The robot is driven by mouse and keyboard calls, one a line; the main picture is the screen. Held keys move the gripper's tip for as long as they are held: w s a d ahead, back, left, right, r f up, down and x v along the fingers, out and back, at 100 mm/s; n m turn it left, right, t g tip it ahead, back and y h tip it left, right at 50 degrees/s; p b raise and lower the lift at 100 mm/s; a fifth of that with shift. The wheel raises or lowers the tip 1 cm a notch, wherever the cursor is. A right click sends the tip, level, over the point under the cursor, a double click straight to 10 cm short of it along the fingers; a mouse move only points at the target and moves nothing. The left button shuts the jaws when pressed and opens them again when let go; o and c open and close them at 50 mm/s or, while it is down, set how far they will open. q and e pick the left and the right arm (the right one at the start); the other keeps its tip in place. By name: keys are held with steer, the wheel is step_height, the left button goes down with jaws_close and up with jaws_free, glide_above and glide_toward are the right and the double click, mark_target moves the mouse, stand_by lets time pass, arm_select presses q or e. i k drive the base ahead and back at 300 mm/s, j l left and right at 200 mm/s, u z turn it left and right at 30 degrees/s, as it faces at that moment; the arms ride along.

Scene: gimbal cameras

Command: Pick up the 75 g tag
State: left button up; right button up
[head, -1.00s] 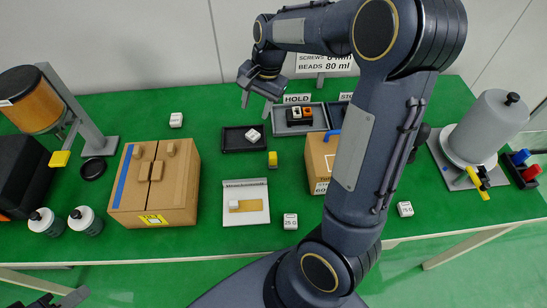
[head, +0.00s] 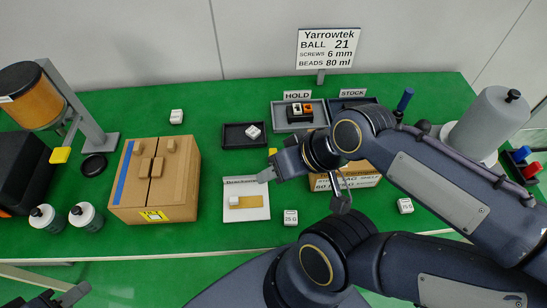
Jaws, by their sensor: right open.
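Several small white tags with dark print lie on the green table. One (head: 405,206) is near the front right, its print looking like 75 G or 15 G. Another (head: 290,217) at the front middle has similar print, perhaps 25 G. A third tag (head: 176,117) is at the back left, and a fourth (head: 253,132) is in a small black tray (head: 232,140); their print is too small to read. My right gripper (head: 304,190) is open and empty, its fingers spread above the table behind the front-middle tag. My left gripper (head: 72,296) barely shows at the bottom left.
A cardboard box (head: 190,185) stands at left, another (head: 360,181) behind my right arm. A white board (head: 257,213) with a tan strip lies at the middle front. Bottles (head: 84,219), a bead dispenser (head: 35,95) and a grey cylinder (head: 490,120) stand at the sides.

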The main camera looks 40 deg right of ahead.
mark_target(405, 206)
steer(key=z, duration=2.85)
steer(key=i+l+u, duration=0.1)
steer(key=l, duration=0.35)
steer(key=i+l+u, duration=0.1)
steer(key=l, duration=0.4)
steer(key=i+l+u, duration=0.1)
steer(key=l, duration=0.4)
steer(key=i+u, duration=0.1)
steer(key=u, duration=1.85)
